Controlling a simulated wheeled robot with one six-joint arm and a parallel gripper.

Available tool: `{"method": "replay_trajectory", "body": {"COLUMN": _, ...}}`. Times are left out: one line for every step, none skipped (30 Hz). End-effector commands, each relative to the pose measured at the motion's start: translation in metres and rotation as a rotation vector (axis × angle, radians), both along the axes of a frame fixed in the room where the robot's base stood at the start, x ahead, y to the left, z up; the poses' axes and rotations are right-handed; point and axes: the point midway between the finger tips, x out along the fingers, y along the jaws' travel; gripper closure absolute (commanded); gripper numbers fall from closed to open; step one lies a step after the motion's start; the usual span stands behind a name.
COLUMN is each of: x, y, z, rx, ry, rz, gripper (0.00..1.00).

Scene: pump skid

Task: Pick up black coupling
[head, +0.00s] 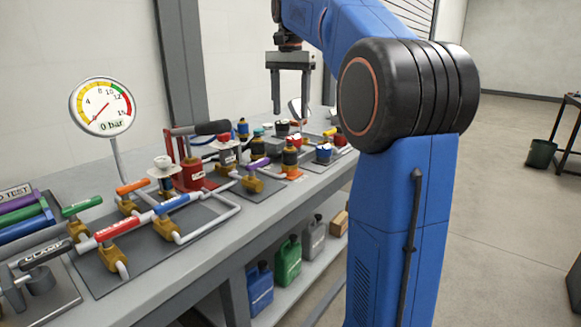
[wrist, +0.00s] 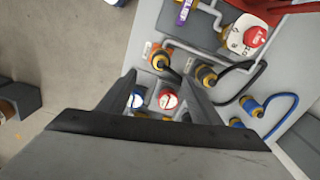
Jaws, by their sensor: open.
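A black-bodied coupling with a brass-coloured band (head: 290,158) stands by an orange plate on the bench. In the wrist view a black and brass coupling (wrist: 161,59) shows just beyond the fingertips, and a similar one (wrist: 207,75) lies to its right on a black hose. I cannot tell for certain which one is the black coupling of the task. My gripper (head: 290,115) is open and empty, pointing down above the bench. In the wrist view its fingers (wrist: 157,76) are spread, with nothing held between them.
A red-topped dial (wrist: 168,99) and a blue-marked dial (wrist: 136,100) show between the fingers. A blue coupling (wrist: 251,106) on a blue hose is to the right. Pipes with coloured levers and a pressure gauge (head: 101,106) crowd the bench. Jugs (head: 288,262) stand on the lower shelf.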

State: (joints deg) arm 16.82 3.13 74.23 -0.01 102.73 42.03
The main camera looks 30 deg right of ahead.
Motion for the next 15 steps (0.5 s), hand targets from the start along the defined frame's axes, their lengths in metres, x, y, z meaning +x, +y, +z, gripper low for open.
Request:
{"method": "replay_trajectory", "body": {"x": -0.001, "y": 0.0, "z": -0.009, "rx": 0.0, "ry": 0.001, "rz": 0.0, "gripper": 0.41}}
{"method": "replay_trajectory", "body": {"x": -0.001, "y": 0.0, "z": -0.014, "rx": 0.0, "ry": 0.001, "rz": 0.0, "gripper": 0.41}}
{"method": "replay_trajectory", "body": {"x": -0.001, "y": 0.0, "z": -0.022, "rx": 0.001, "ry": 0.001, "rz": 0.0, "gripper": 0.41}}
{"method": "replay_trajectory", "body": {"x": -0.001, "y": 0.001, "z": -0.027, "rx": 0.0, "ry": 0.001, "rz": 0.001, "gripper": 0.41}}
{"method": "replay_trajectory", "body": {"x": -0.001, "y": 0.0, "z": -0.032, "rx": 0.0, "ry": 0.001, "rz": 0.001, "gripper": 0.41}}
{"method": "replay_trajectory", "body": {"x": -0.001, "y": 0.0, "z": -0.039, "rx": 0.0, "ry": 0.001, "rz": 0.001, "gripper": 0.41}}
{"method": "replay_trajectory", "body": {"x": -0.001, "y": 0.0, "z": -0.044, "rx": 0.0, "ry": 0.001, "rz": 0.001, "gripper": 0.41}}
{"method": "replay_trajectory", "body": {"x": -0.001, "y": 0.0, "z": -0.049, "rx": 0.0, "ry": 0.0, "rz": 0.001, "gripper": 0.41}}
{"method": "replay_trajectory", "body": {"x": -0.001, "y": 0.0, "z": -0.055, "rx": 0.0, "ry": 0.001, "rz": 0.001, "gripper": 0.41}}
{"method": "replay_trajectory", "body": {"x": -0.001, "y": 0.0, "z": -0.059, "rx": 0.0, "ry": 0.001, "rz": 0.001, "gripper": 0.41}}
{"method": "replay_trajectory", "body": {"x": 0.0, "y": 0.0, "z": -0.062, "rx": 0.0, "ry": 0.0, "rz": 0.001, "gripper": 0.41}}
{"method": "replay_trajectory", "body": {"x": 0.0, "y": 0.0, "z": -0.066, "rx": 0.0, "ry": 0.0, "rz": 0.001, "gripper": 0.41}}
{"method": "replay_trajectory", "body": {"x": -0.001, "y": 0.0, "z": -0.068, "rx": 0.0, "ry": 0.0, "rz": 0.001, "gripper": 0.41}}
{"method": "replay_trajectory", "body": {"x": 0.0, "y": 0.0, "z": -0.07, "rx": 0.0, "ry": 0.0, "rz": 0.001, "gripper": 0.41}}
{"method": "replay_trajectory", "body": {"x": 0.0, "y": 0.0, "z": -0.071, "rx": 0.0, "ry": -0.001, "rz": 0.001, "gripper": 0.41}}
